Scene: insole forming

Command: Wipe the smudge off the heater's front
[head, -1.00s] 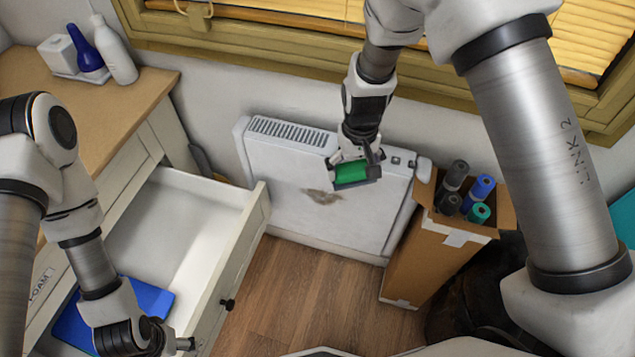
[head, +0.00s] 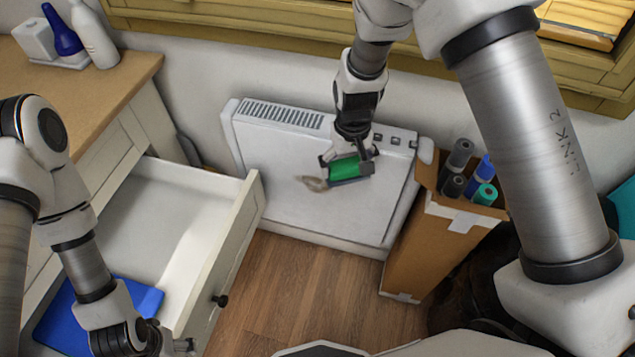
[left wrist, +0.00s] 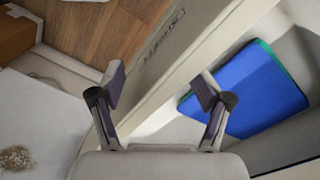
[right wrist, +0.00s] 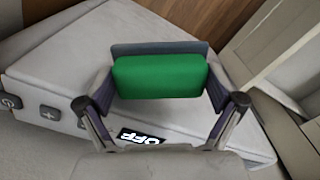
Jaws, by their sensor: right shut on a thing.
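The white heater (head: 270,160) stands against the wall, with a brown smudge (head: 313,184) on its front. My right gripper (head: 347,167) is shut on a green sponge (head: 343,168) with a dark grey layer, also plain in the right wrist view (right wrist: 160,78). The sponge is at the smudge's right edge and hides part of it; I cannot tell if it touches the heater. In the left wrist view the smudge (left wrist: 15,158) shows at the left edge. My left gripper (left wrist: 160,88) is open and empty over the drawer's front wall (left wrist: 150,75).
The drawer (head: 235,240) is pulled out left of the heater, with a blue pad (head: 140,296) inside. A cardboard box (head: 425,245) of several rolls stands close on the heater's right. Bottles (head: 95,35) stand on the counter (head: 110,75). Wooden floor (head: 290,290) is clear in between.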

